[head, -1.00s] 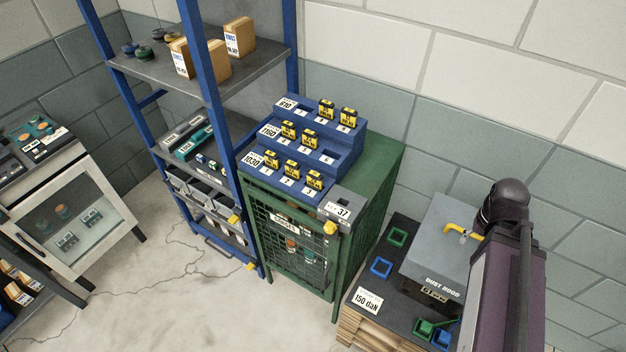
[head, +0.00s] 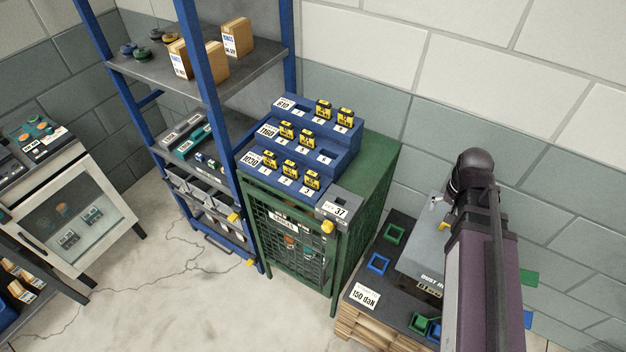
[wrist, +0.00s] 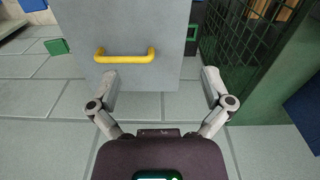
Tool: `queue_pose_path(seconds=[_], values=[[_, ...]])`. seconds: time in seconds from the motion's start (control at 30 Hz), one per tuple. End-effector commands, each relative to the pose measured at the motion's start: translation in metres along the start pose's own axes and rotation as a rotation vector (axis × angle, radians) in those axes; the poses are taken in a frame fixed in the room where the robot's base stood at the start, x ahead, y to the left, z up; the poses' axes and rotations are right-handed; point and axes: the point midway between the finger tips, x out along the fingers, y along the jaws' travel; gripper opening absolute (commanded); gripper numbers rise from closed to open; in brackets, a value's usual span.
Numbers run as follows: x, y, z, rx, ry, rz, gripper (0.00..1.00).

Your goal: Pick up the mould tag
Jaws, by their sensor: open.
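Several small yellow-and-black tags stand in a blue stepped rack (head: 340,150) in the head view; one is the tag (head: 323,110) in its top row. I cannot tell which one is the mould tag. My gripper (wrist: 160,85) is open and empty in the wrist view, its two fingers spread wide. A yellow handle (wrist: 124,56) on the grey dust hood (wrist: 165,25) lies ahead of it, left of centre. In the head view my gripper is mostly hidden behind my arm, right of the rack, with a fingertip by the hood.
The rack stands on a green mesh cabinet (head: 370,190), which shows at right in the wrist view. A pallet (head: 357,322) bears the hood and open green and blue frames. A blue shelf unit (head: 190,60) stands left. The floor in front is clear.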

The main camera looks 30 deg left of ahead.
Motion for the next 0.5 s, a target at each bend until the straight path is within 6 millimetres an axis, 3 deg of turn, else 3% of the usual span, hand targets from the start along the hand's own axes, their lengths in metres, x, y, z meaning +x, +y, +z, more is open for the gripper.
queue_pose_path(seconds=[0.03,0.2,0.5], values=[[-0.011,-0.019,-0.009,-0.004,0.0,0.0,1.0],[-0.028,-0.077,-0.022,0.006,0.0,0.0,1.0],[-0.058,-0.186,-0.028,0.025,0.0,0.0,1.0]])
